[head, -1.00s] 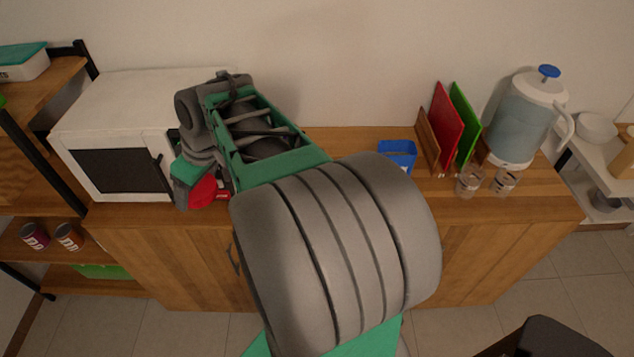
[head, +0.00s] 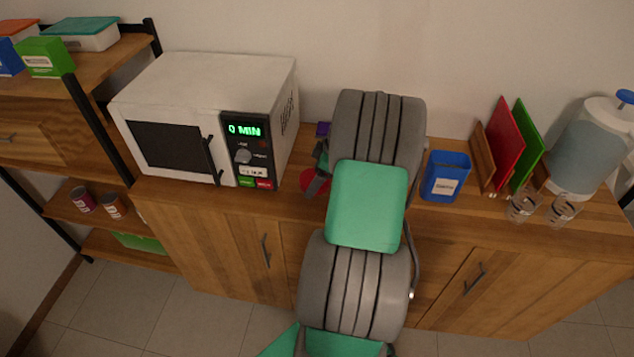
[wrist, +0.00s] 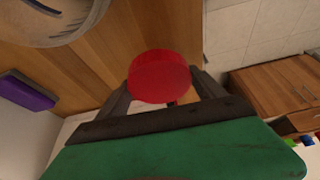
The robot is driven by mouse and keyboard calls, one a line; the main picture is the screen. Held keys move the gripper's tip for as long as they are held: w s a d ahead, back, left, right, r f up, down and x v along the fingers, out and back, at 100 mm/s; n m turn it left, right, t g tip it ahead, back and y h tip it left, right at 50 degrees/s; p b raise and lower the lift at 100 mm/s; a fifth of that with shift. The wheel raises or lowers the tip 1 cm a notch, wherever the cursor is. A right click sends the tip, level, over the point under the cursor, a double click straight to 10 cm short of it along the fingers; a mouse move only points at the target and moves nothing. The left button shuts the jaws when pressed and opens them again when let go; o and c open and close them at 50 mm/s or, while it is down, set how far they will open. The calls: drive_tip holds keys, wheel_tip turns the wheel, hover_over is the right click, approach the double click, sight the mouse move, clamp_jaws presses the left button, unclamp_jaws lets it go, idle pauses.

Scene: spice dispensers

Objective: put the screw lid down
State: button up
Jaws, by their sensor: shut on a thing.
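The red screw lid (wrist: 160,78) is a round, flat disc between the two dark fingers of my gripper (wrist: 163,88) in the wrist view. My gripper is shut on it. In the head view the lid (head: 309,183) shows as a small red patch left of my arm, near the wooden counter (head: 440,218) between the microwave and the blue container. My gripper (head: 319,177) there is mostly hidden behind my arm. I cannot tell whether the lid touches the counter.
A white microwave (head: 205,85) stands left of my arm. A blue container (head: 446,178), cutting boards (head: 507,140) and glass jars (head: 522,206) stand to the right.

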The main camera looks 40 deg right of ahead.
drive_tip(key=f, duration=0.1)
drive_tip(key=f+p, duration=0.1)
drive_tip(key=w+d+f, duration=0.1)
drive_tip(key=f, duration=0.1)
drive_tip(key=shift+f, duration=0.7)
drive_tip(key=o, duration=1.3)
drive_tip(key=shift+a, duration=0.15)
drive_tip(key=shift+c, duration=0.2)
